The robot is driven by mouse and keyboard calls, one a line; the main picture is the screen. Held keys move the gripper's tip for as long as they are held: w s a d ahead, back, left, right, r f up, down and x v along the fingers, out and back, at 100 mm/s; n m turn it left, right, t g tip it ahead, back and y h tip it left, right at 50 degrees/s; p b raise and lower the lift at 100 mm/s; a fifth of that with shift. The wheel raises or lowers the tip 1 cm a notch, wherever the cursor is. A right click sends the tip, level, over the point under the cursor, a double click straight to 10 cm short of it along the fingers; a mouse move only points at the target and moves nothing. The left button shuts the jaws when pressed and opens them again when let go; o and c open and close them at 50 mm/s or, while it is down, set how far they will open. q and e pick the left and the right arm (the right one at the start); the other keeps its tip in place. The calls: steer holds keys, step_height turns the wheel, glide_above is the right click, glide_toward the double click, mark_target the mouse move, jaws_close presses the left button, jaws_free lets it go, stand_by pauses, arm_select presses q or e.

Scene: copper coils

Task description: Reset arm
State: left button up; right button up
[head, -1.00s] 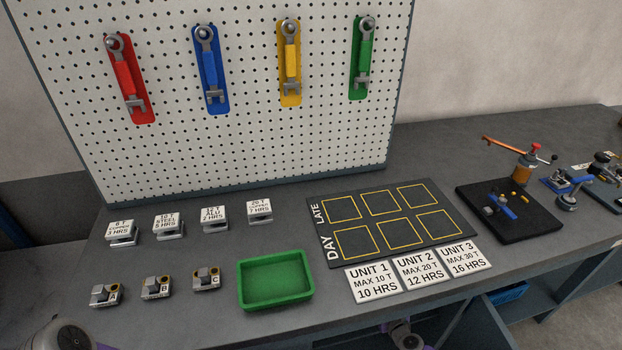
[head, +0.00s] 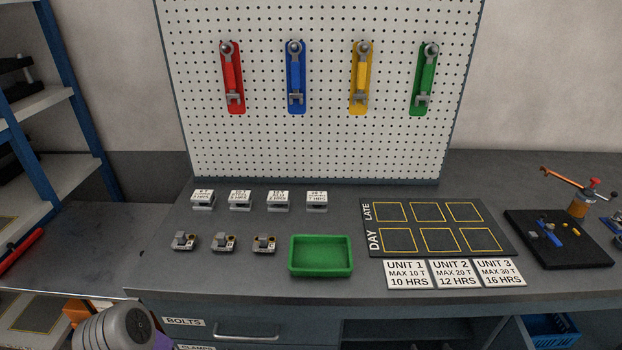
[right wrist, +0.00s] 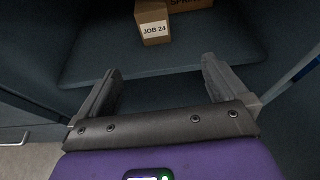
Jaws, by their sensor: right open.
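My right gripper (right wrist: 160,72) shows in the right wrist view. Its two dark fingers are wide apart with nothing between them. Beyond them is a dark shelf (right wrist: 165,62) with a cardboard box labelled JOB 24 (right wrist: 153,22). In the head view the right gripper does not show. A rounded grey arm link of mine (head: 115,328) is at the bottom left of the head view. My left gripper is out of view.
The workbench holds a green tray (head: 321,272), a dark DAY/LATE board (head: 509,242), small label blocks, three clamp-like pieces and a black fixture plate (head: 545,255). Wrenches hang on a pegboard (head: 330,135). A blue-framed shelf rack (head: 75,110) stands left. The bench's front left is clear.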

steer(key=s+a+r+n+g+y+p, duration=0.1)
steer(key=a+n+g+y+p, duration=0.2)
steer(key=a+n, duration=0.8)
steer(key=s+a+r+n+g+y, duration=0.1)
steer(key=a+r+n+g+y, duration=0.3)
steer(key=a, duration=1.3)
steer(key=s+a+n+g+y+p, duration=0.2)
steer(key=s+a+n+g, duration=0.1)
steer(key=s+a+n, duration=0.45)
arm_select(q)
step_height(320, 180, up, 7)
steer(key=p, duration=0.2)
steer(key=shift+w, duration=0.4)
arm_select(e)
steer(key=s+d+r+n+g+h, duration=0.3)
steer(key=s+n, duration=0.5)
steer(key=n, duration=0.4)
steer(key=shift+d+r+g+h, duration=0.15)
steer(key=shift+r+g+h, duration=0.15)
steer(key=shift+r, duration=0.15)
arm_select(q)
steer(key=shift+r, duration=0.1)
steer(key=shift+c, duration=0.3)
arm_select(e)
steer(key=shift+c, duration=0.3)
